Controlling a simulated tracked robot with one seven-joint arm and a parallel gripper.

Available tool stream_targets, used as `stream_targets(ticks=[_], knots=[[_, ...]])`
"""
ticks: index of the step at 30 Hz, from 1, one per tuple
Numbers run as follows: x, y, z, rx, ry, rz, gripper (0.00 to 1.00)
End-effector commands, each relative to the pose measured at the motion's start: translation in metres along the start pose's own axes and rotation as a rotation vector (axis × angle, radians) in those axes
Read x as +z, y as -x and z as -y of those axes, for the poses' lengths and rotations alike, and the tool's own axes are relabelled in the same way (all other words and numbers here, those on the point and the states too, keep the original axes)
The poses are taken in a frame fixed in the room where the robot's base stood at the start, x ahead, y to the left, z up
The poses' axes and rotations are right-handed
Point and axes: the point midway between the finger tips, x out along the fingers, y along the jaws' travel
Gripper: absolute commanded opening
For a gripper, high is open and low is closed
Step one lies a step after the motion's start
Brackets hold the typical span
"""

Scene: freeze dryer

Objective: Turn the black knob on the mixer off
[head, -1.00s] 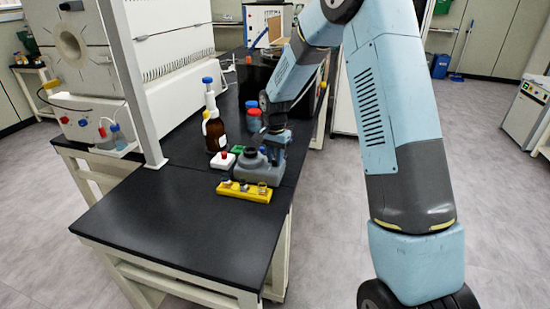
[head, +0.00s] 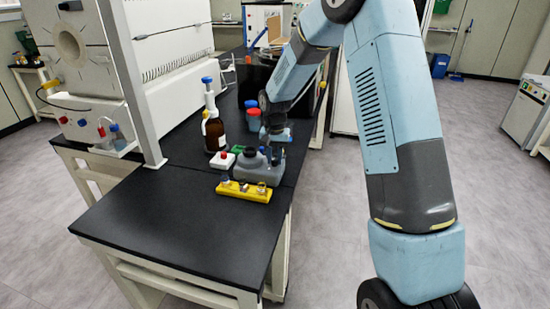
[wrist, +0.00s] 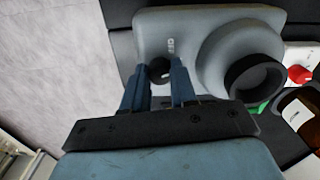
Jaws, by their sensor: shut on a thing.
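The mixer (head: 252,173) is a grey vortex-type body with a dark round cup on top, standing on the black bench. In the wrist view the mixer (wrist: 205,25) lies ahead of my gripper (wrist: 158,75), its cup (wrist: 254,77) to the right. The black knob (wrist: 159,68) is on the mixer's face, between my two blue fingertips, with a small pale mark on it. My gripper is shut on the knob, though the exact contact is hard to see. In the head view my gripper (head: 275,155) is small, at the mixer's far right side.
A yellow rack (head: 243,192) with small items stands in front of the mixer. A white block with a red knob (head: 223,161) and a brown bottle (head: 214,133) are to its left. Red- and blue-capped bottles (head: 253,117) stand behind. The near bench (head: 180,230) is clear.

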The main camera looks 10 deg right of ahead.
Motion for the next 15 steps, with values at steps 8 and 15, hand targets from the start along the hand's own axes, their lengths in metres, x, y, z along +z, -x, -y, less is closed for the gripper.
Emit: stream_targets(ticks=[8,15], knots=[[-0.0002,0.0005,0.0005,0.0,0.262,-0.001,0.0],[-0.0003,0.0005,0.0003,-0.001,0.471,-0.001,0.0]])
